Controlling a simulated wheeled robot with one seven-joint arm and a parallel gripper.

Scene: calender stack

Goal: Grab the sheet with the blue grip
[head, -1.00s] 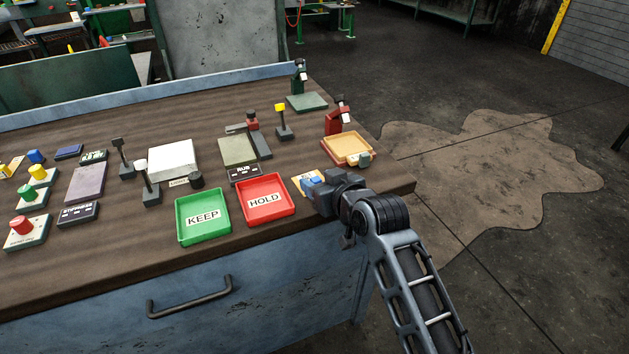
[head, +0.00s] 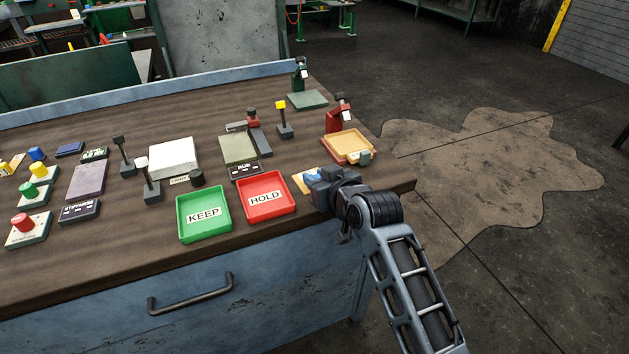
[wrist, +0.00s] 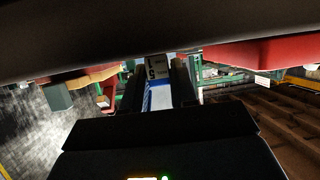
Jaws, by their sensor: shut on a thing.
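The sheet (head: 299,182) shows as a small pale yellow edge on the bench, right of the red HOLD tray. Its blue grip (head: 311,171) is mostly covered by my gripper (head: 317,177) in the head view. In the wrist view the blue grip (wrist: 160,97) sits between the two dark fingers of my gripper (wrist: 160,84). The fingers are shut on it.
The red HOLD tray (head: 285,208) and green KEEP tray (head: 186,231) lie left of my gripper. A tan tray (head: 333,150) with a red device (head: 338,118) stands just behind it. The bench's right edge is close by. Other blocks and posts stand farther left.

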